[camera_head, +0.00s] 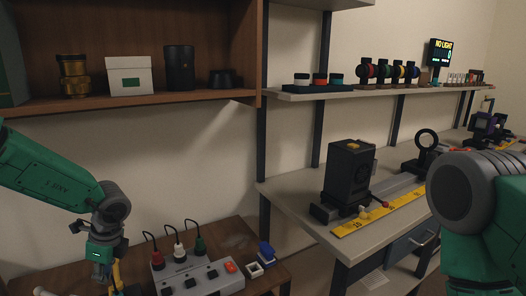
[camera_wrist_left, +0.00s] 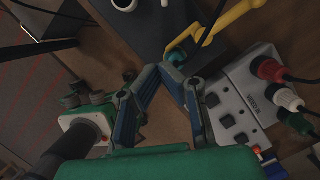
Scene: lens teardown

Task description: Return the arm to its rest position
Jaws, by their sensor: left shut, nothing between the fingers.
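My left arm (camera_head: 50,175) comes in from the left in the head view, its wrist bent downward over the low wooden table. My left gripper (camera_wrist_left: 165,70) shows in the wrist view with its two dark blue fingers meeting at the tips. It is shut and holds nothing. Its fingertips are close to a yellow curved part with a teal end (camera_wrist_left: 228,22); whether they touch it I cannot tell. In the head view the fingertips are hard to make out near the bottom edge. My right arm (camera_head: 470,200) fills the right edge; its gripper is out of view.
A grey power strip (camera_head: 203,279) with corded plugs stands on the low table, right of my left gripper; it also shows in the wrist view (camera_wrist_left: 238,108). A green and white device (camera_wrist_left: 82,132) lies lower left there. The bench (camera_head: 300,190) holds a black box (camera_head: 349,172).

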